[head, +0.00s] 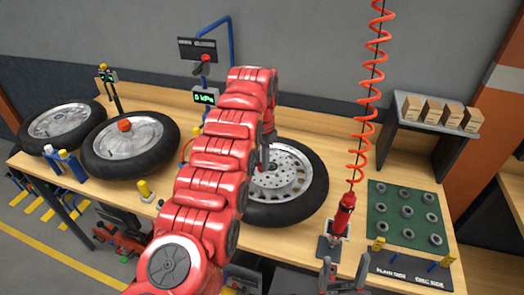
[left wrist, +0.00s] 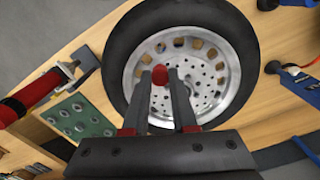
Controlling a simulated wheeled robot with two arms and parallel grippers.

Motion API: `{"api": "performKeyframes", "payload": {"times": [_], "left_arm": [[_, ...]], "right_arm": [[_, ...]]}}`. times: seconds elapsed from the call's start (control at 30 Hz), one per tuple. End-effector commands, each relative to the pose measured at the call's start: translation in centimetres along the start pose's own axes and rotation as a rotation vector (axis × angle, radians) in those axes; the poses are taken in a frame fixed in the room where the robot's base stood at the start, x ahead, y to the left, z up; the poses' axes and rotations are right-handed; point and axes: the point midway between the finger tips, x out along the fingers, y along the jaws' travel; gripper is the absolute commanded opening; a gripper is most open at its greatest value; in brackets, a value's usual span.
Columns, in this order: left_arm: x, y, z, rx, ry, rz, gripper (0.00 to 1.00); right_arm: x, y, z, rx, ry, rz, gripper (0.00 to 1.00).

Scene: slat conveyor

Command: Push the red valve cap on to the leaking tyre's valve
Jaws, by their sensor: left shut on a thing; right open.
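The cap appears in front of the perforated silver wheel (left wrist: 208,88), inside the black tyre (left wrist: 243,40). I cannot make out the valve or tell whether the cap touches anything. In the head view my red left arm covers the left part of this tyre and the cap is hidden. My right gripper (head: 328,272) is open at the bench's front edge.
Two more tyred wheels (head: 172,160) (head: 36,140) lie to the left, the nearer with an orange-red knob (head: 124,125). A red air tool (head: 343,215) hangs on a coiled hose. A green mat (head: 405,232) with several rings and a shelf of boxes (head: 440,128) are right.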

Motion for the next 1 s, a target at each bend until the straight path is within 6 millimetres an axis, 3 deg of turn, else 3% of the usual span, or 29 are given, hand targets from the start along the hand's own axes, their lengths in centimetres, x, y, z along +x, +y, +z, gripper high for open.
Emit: {"api": "performKeyframes", "payload": {"times": [0.37,0.57,0.7,1.0], "left_arm": [[3.0,0.1,0.0,0.000,-0.001,0.000,0.00],[5.0,0.1,0.1,-0.001,-0.003,0.002,0.00],[7.0,0.0,0.1,-0.002,-0.003,0.001,0.00],[8.5,0.0,-0.1,-0.002,0.001,-0.001,0.00]], "right_arm": [[-1.7,-0.1,0.3,0.000,0.000,0.000,0.74],[-1.4,-0.1,0.2,0.000,0.000,0.000,0.74],[-3.1,-0.1,0.5,0.000,0.000,0.000,0.74],[-4.2,-0.2,0.7,0.000,0.000,0.000,0.74]]}}
